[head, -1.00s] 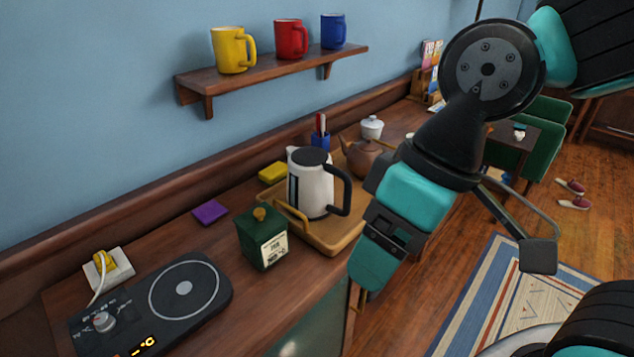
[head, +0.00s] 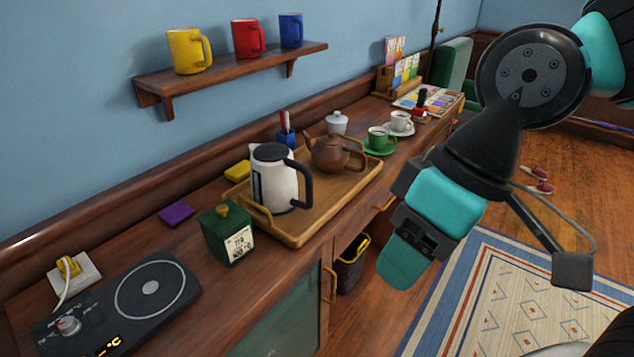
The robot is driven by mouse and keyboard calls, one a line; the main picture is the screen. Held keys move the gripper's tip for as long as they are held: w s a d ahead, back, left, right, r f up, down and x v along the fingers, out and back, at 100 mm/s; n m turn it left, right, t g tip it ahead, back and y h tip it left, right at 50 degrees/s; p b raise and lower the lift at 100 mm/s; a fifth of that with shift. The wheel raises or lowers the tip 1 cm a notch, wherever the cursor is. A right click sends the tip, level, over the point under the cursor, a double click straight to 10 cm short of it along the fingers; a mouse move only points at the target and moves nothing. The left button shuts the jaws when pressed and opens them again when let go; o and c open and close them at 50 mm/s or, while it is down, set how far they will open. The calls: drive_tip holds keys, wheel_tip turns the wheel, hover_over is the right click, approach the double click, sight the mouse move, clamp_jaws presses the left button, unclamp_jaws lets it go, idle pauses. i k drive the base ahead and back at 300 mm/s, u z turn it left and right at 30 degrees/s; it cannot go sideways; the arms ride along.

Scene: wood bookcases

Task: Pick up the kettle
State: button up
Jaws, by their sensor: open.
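The kettle (head: 278,181) is white with a black lid and a black handle on its right side. It stands upright at the left end of a wooden tray (head: 327,212) on the counter. My gripper (head: 478,275) is to the right of the kettle, in front of the counter and apart from it. Its two fingers are spread wide, one teal and one on a thin bracket, with nothing between them.
A brown teapot (head: 331,153) shares the tray. A green tea tin (head: 228,233) stands left of the kettle, near a black hot plate (head: 118,302). A yellow sponge (head: 238,171) lies behind. A shelf (head: 230,75) with mugs hangs above.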

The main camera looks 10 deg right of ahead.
sight(275, 185)
drive_tip(key=z, duration=0.85)
drive_tip(key=k, duration=1.1)
drive_tip(key=z, duration=0.95)
drive_tip(key=i, duration=1.1)
drive_tip(key=u, duration=0.45)
drive_tip(key=i, duration=0.95)
drive_tip(key=u, duration=1.4)
drive_tip(key=i, duration=0.75)
drive_tip(key=u, duration=0.75)
